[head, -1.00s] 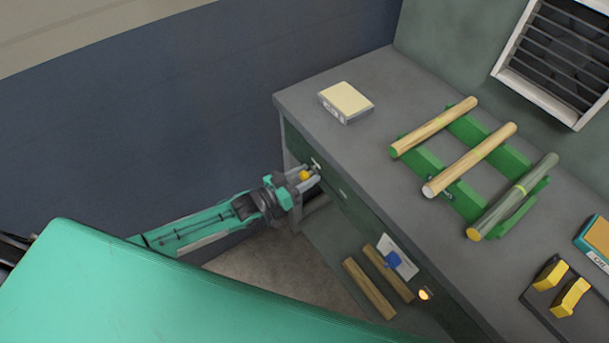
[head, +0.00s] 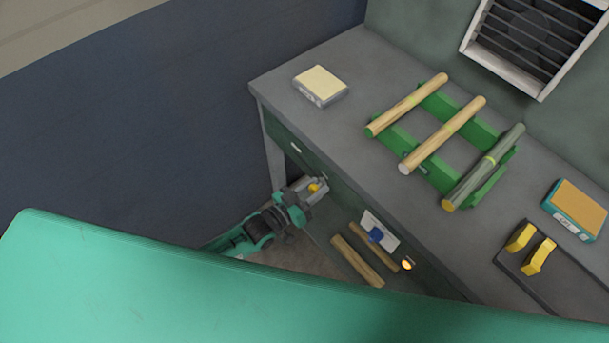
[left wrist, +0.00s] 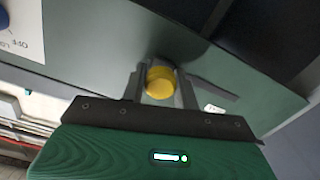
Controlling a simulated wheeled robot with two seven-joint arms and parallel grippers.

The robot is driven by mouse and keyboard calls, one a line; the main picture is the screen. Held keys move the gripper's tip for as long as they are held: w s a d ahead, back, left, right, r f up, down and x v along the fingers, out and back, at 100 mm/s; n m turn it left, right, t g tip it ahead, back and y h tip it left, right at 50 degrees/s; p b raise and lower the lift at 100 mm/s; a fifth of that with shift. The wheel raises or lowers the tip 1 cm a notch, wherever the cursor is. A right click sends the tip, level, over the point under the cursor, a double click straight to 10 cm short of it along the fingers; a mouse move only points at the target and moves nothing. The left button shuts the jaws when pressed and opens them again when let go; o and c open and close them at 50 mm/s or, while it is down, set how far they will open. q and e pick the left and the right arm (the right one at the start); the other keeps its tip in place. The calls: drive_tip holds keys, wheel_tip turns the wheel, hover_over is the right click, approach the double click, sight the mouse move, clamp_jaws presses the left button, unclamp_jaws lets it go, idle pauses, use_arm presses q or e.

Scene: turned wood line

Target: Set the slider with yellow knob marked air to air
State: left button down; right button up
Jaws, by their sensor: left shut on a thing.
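The yellow slider knob (left wrist: 160,83) sits between the two fingers of my left gripper (left wrist: 158,78) in the left wrist view, in front of the green front panel of the bench. In the head view my left gripper (head: 318,186) is at the bench front, shut on the yellow knob (head: 314,188). A dark slot (left wrist: 214,88) runs to the right of the knob in the left wrist view. A small white label (left wrist: 214,109) lies below the slot, too small to read. My right gripper is not in view.
A white card with a blue knob (head: 376,235) and a lit lamp (head: 408,264) are on the same front. Wooden rods (head: 442,135) lie on a green rack on the bench top (head: 345,130). Yellow handles (head: 537,256) stand at the right.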

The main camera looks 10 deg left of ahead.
use_arm(q)
drive_tip(key=shift+s+d+f, duration=0.1)
drive_tip(key=shift+s+d, duration=0.1)
drive_tip(key=c, duration=1.1)
unclamp_jaws()
drive_tip(key=shift+o, duration=0.2)
drive_tip(key=shift+s+a, duration=0.4)
drive_tip(key=b+v, duration=0.2)
drive_tip(key=v, duration=1)
drive_tip(key=shift+s, duration=0.3)
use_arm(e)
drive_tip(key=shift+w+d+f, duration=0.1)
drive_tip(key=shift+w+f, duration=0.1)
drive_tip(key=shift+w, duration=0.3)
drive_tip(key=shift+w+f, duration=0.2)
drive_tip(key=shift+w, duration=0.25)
use_arm(q)
drive_tip(key=shift+a, duration=0.15)
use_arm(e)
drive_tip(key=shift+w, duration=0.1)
